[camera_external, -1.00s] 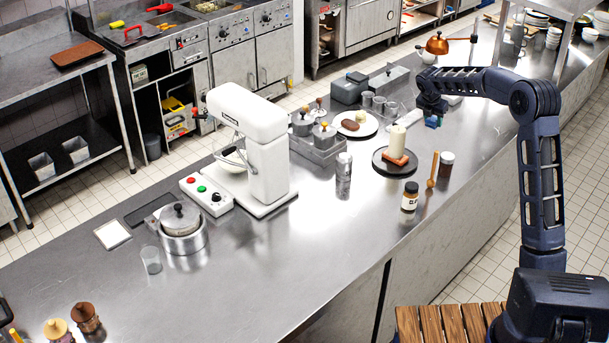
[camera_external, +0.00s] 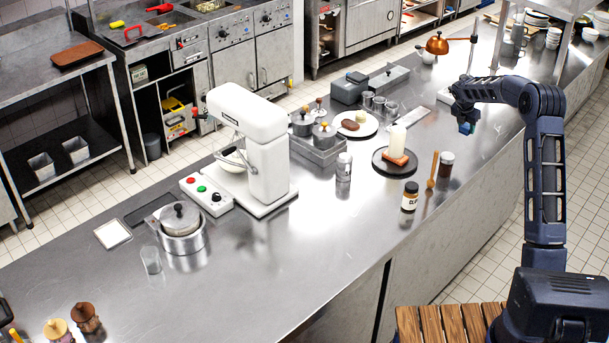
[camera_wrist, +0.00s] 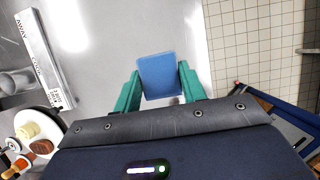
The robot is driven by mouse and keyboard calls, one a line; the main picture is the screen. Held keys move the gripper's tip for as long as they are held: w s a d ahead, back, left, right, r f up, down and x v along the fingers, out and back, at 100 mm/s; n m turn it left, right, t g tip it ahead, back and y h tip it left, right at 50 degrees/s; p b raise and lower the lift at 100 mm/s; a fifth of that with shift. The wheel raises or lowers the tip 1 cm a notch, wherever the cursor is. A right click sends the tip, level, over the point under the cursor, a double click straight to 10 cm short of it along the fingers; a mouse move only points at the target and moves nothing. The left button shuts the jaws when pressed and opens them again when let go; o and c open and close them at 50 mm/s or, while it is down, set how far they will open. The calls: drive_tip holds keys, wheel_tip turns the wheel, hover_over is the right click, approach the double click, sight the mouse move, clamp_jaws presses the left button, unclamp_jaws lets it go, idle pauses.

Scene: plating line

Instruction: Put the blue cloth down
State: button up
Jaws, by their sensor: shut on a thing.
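The blue cloth (camera_wrist: 159,75) is a small folded blue rectangle in the wrist view, between the green fingers of my gripper (camera_wrist: 160,88). My gripper is shut on it. In the external view the cloth (camera_external: 466,128) shows as a small blue patch under my gripper (camera_external: 466,122), near the right edge of the steel counter (camera_external: 320,200). The cloth looks held above the counter; how high is hard to tell.
A dark round plate (camera_external: 380,167) with a candle-like white cylinder (camera_external: 397,140) stands left of my gripper.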

sight(461, 157)
wheel_tip(461, 157, down, 12)
drive_tip(key=shift+f, duration=0.25)
idle(0.4)
drive_tip(key=shift+f, duration=0.2)
drive_tip(key=o, duration=1)
drive_tip(key=shift+c, duration=0.2)
drive_tip(key=shift+r, duration=0.1)
